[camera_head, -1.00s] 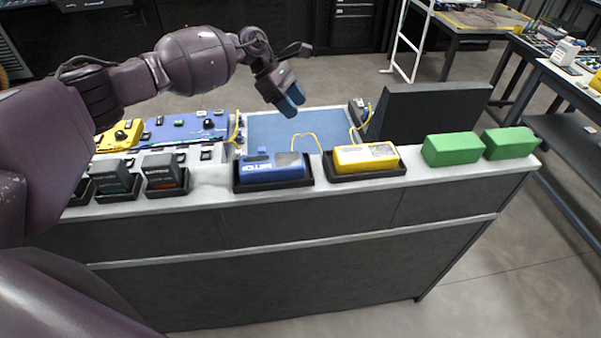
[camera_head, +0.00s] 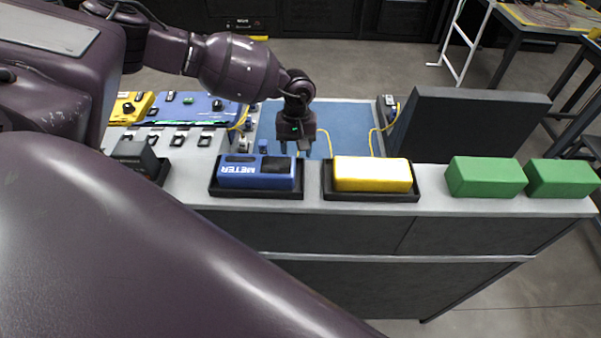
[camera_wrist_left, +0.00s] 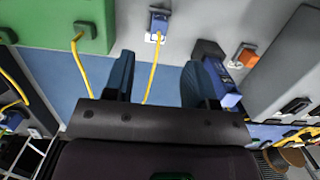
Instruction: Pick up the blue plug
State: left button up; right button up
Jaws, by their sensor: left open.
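A small blue plug with a yellow cable (camera_wrist_left: 158,21) shows at the top middle of the left wrist view, ahead of my fingers. The cable runs back from it between the fingers. A small blue piece (camera_head: 263,146) behind the blue meter (camera_head: 255,173) in the head view may be this plug; I cannot be sure. My left gripper (camera_head: 293,154) points down just behind the meter, to the right of that piece. Its two fingers (camera_wrist_left: 160,78) are apart in the wrist view, with nothing held. My right gripper is not in view.
A yellow meter (camera_head: 372,175) sits in a black tray right of the blue one. Green blocks (camera_head: 486,177) and a dark upright panel (camera_head: 465,125) stand further right. A blue mat (camera_head: 345,122) lies behind, with a yellow cable across it. Instrument panels are at the left.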

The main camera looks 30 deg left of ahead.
pick_arm(q)
jog(key=f, duration=0.5)
jog(key=s+f, duration=0.1)
jog(key=f, duration=0.2)
jog(key=shift+d+f, duration=0.25)
jog(key=shift+d, duration=0.15)
grip_shut()
